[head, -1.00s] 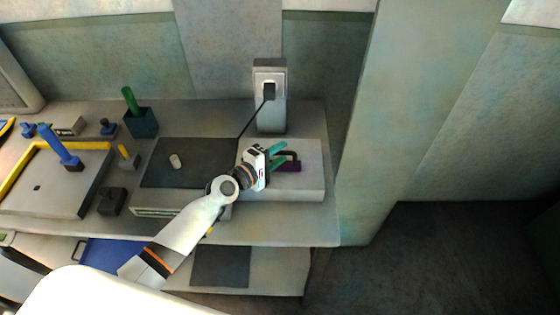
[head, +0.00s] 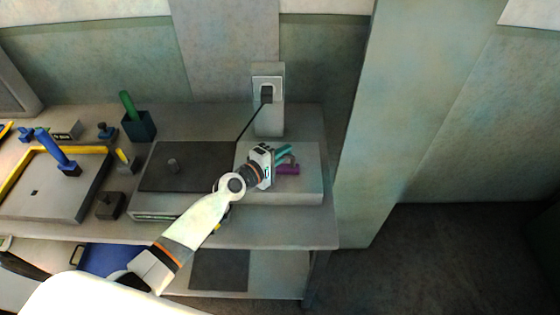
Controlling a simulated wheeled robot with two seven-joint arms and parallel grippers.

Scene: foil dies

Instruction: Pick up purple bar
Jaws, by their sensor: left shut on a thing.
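The purple bar (head: 289,170) is on the right side, over the light grey block (head: 312,188) at the right end of the bench. My left gripper (head: 285,155) has its teal fingers closed together at the bar's upper part, and they hide some of it. I take the fingers to be shut on the bar. I cannot tell whether the bar still touches the block. My right gripper is not in view.
A pale post (head: 268,118) with a socket and a black cable stands just behind the gripper. A dark cup (head: 139,126) with a green handle stands farther left. A wall pillar rises to the right.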

